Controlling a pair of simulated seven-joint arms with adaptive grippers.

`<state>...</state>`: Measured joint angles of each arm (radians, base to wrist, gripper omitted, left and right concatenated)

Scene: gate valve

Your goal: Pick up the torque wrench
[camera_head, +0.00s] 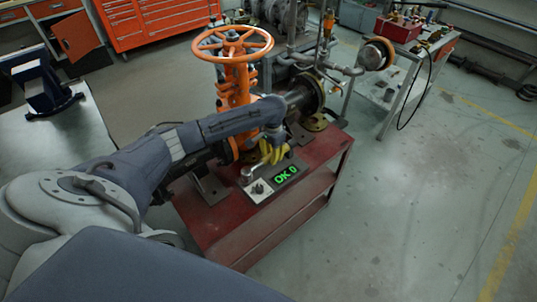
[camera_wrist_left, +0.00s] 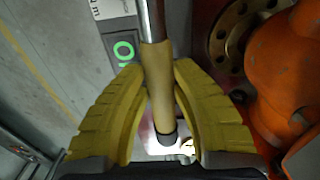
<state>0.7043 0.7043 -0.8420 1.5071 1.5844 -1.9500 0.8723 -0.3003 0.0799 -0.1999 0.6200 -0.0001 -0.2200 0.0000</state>
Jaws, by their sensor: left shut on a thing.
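The torque wrench (camera_wrist_left: 153,22) shows in the left wrist view as a metal shaft with a tan grip and a dark end cap. My left gripper (camera_wrist_left: 161,76) has its yellow fingers shut on the tan grip, one on each side. In the head view my left gripper (camera_head: 273,154) is low over the red cart, close to the display. A metal piece that looks like the wrench head (camera_head: 247,173) shows beside the fingers. My fingers hide most of the wrench there, and I cannot tell whether it touches its rest. My right gripper is not in view.
The red cart (camera_head: 285,220) carries the orange gate valve (camera_head: 236,85) with its handwheel (camera_head: 232,44), just behind my left arm. A display (camera_head: 285,174) reads "OK 0" in green. Pipework stands behind. A grey workbench (camera_head: 55,135) is at left. The floor at right is clear.

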